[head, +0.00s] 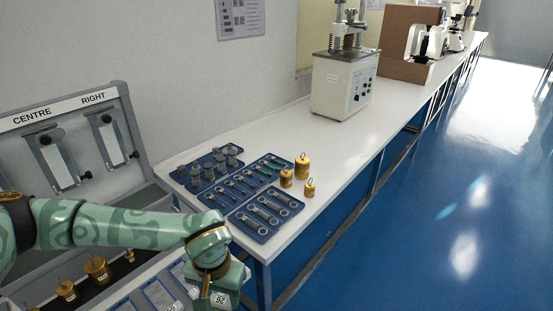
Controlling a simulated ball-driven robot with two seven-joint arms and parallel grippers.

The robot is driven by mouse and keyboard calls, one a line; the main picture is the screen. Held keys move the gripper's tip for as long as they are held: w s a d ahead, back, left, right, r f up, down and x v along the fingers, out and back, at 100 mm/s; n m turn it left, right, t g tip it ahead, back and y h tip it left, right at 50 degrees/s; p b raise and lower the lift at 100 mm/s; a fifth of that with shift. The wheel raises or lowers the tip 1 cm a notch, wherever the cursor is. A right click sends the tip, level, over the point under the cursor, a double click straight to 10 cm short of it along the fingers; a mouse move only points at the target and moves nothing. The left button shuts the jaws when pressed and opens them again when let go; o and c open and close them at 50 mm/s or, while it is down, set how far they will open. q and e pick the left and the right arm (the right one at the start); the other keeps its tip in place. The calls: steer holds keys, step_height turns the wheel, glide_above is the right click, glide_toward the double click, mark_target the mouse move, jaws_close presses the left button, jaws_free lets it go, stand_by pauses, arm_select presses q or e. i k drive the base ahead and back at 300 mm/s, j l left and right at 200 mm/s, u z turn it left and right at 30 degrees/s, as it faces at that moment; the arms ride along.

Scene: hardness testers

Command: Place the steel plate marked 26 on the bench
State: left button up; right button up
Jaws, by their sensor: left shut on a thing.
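My left gripper (207,291) is at the bottom of the head view, at the near end of the white bench (335,150), pointing down. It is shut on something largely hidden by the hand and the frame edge. A small tag (220,299) reading like 92, which is 26 upside down, shows right at the fingers, so the held thing seems to be the steel plate marked 26. My right gripper is not in view.
Blue trays of grey parts (208,168), tools (240,187) and ring-ended pieces (266,213) cover the bench's near end, with brass weights (302,167) beside them. A tester (343,82) stands farther back. Bare bench lies between. A CENTRE/RIGHT rack (62,108) stands left.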

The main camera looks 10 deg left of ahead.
mark_target(319, 156)
steer(key=i+l, duration=0.2)
steer(key=i, duration=0.35)
steer(key=i+l, duration=0.25)
steer(key=i, duration=0.3)
steer(key=i+l+z, duration=0.1)
steer(key=i, duration=0.45)
steer(key=i+l, duration=0.3)
steer(key=i, duration=0.25)
